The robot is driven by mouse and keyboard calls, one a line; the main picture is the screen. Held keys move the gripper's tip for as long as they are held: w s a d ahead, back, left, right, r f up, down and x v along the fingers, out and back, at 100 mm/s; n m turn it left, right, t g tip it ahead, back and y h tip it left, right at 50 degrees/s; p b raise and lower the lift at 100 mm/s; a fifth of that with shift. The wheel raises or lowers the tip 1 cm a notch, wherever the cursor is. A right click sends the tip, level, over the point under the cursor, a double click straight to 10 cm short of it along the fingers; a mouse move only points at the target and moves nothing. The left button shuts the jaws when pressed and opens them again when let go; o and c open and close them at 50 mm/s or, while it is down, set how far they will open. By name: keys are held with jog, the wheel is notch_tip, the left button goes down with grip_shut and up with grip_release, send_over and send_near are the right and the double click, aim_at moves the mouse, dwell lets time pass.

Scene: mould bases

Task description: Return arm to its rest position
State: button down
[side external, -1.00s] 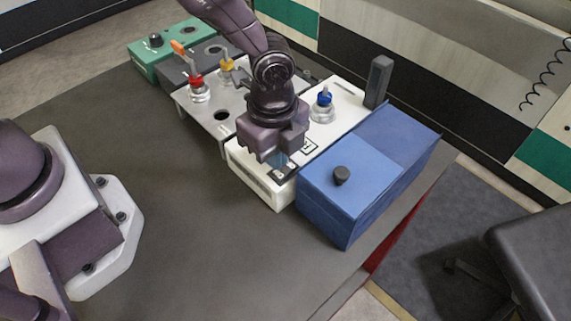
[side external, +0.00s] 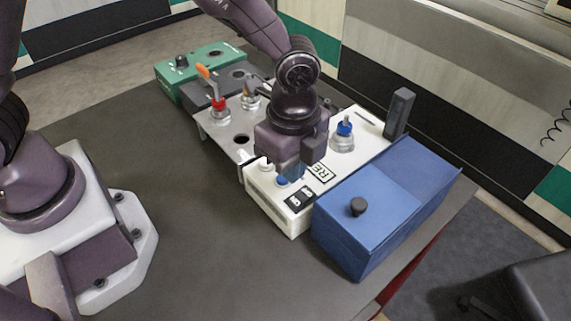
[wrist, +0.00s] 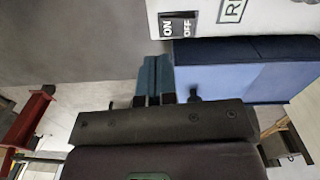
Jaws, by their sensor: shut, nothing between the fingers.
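My gripper (side external: 289,174) is shut and empty. It hangs above the front part of a white base (side external: 262,204), apart from the ON/OFF switch (side external: 300,196). In the wrist view its two teal fingers (wrist: 154,78) lie side by side, with the ON/OFF switch (wrist: 178,25) beyond their tips. Part of the white base's top is hidden behind my gripper in the side view.
A blue box (side external: 335,228) with a dark knob stands right of the white base. A dark upright block (side external: 399,112), a blue-topped knob (side external: 344,134), a grey base (side external: 222,135) and a green box (side external: 180,82) stand behind. The table's left front is clear.

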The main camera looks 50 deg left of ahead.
jog(key=s+a+r+n+t, duration=0.3)
jog(key=s+a+r+n, duration=0.3)
jog(key=a+r+n, duration=0.2)
jog(key=s+a+r+n+t, duration=0.2)
jog(key=s+a+r+n, duration=0.4)
jog(key=a+r+n, duration=0.2)
notch_tip(320, 180, up, 4)
jog(key=shift+s+a+r+n+t, duration=0.1)
jog(key=shift+s+a+n+t, duration=0.25)
jog(key=shift+a, duration=0.85)
